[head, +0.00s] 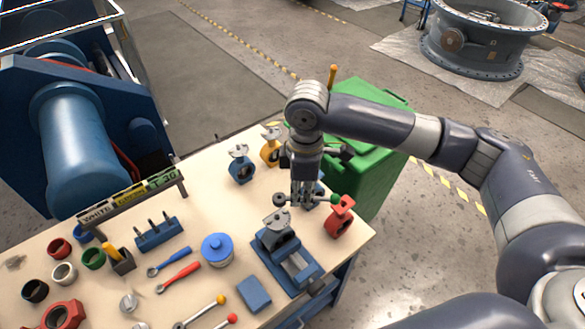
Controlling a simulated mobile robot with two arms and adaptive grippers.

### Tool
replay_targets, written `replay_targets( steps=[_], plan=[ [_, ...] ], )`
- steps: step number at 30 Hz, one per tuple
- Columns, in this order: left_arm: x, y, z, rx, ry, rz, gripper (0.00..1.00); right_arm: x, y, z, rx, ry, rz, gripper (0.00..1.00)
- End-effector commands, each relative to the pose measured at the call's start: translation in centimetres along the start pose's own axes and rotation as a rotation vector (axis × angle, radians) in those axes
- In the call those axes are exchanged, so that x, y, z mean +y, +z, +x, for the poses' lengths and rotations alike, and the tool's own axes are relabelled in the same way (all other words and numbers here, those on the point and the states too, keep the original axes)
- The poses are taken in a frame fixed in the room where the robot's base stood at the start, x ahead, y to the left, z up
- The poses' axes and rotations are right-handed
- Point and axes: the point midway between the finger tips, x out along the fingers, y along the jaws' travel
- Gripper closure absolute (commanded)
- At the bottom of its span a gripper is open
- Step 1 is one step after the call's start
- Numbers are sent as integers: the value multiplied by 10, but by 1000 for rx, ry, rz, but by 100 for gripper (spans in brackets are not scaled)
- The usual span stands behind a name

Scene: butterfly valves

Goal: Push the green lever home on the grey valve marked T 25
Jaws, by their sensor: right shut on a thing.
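The grey valve (278,230) sits in a blue vise (297,268) near the right front part of the table. Any mark on it is too small to read. My right gripper (305,199) points down just behind and to the right of the valve's top. It is shut on a lever with a green knob (337,199) at its right end and a dark knob at its left end. The lever lies roughly level across the fingers, and I cannot tell whether it touches the valve. My left gripper is not in view.
A red valve (340,217) stands close on the right; blue (241,165) and yellow (270,146) valves stand behind. A blue pot (217,249) and a blue block (254,293) lie left of the vise. A sign rack (133,205) stands farther left. A green bin (372,165) stands beyond the table.

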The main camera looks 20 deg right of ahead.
Motion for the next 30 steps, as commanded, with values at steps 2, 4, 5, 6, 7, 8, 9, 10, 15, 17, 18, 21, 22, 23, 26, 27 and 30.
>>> replay_targets(
  steps=[2, 4, 5, 6, 7, 8, 9, 10, 15, 17, 18, 21, 22, 23, 26, 27, 30],
  plan=[
    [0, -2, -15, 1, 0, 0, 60, 8, -6, -8, -3, 0, -130, 100],
    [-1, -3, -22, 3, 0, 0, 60, 15, -10, -8, -6, 1, -248, 100],
    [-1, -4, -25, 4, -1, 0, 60, 17, -12, -8, -8, 2, -296, 100],
    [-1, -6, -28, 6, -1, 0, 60, 20, -14, -9, -10, 2, -357, 100],
    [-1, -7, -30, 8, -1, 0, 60, 23, -15, -9, -12, 1, -399, 100],
    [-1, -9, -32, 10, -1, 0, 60, 25, -16, -9, -14, 1, -439, 100],
    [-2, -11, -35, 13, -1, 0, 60, 27, -17, -8, -16, 2, -488, 100],
    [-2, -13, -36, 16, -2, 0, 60, 29, -18, -8, -18, 2, -520, 100],
    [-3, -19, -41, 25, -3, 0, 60, 35, -21, -7, -23, 2, -639, 100],
    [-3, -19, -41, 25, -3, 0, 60, 36, -22, -6, -24, 2, -656, 100],
    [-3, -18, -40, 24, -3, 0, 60, 36, -22, -5, -24, 2, -663, 100],
    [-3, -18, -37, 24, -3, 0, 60, 36, -22, -3, -24, 3, -667, 100],
    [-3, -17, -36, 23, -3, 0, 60, 36, -22, -2, -24, 3, -667, 100],
    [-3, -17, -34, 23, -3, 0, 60, 36, -22, -1, -24, 3, -667, 100],
    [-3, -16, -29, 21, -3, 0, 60, 36, -21, 3, -25, 4, -666, 100],
    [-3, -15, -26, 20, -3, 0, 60, 36, -21, 5, -25, 4, -666, 100],
    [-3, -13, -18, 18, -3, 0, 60, 36, -21, 11, -25, 4, -666, 100]
  ],
)
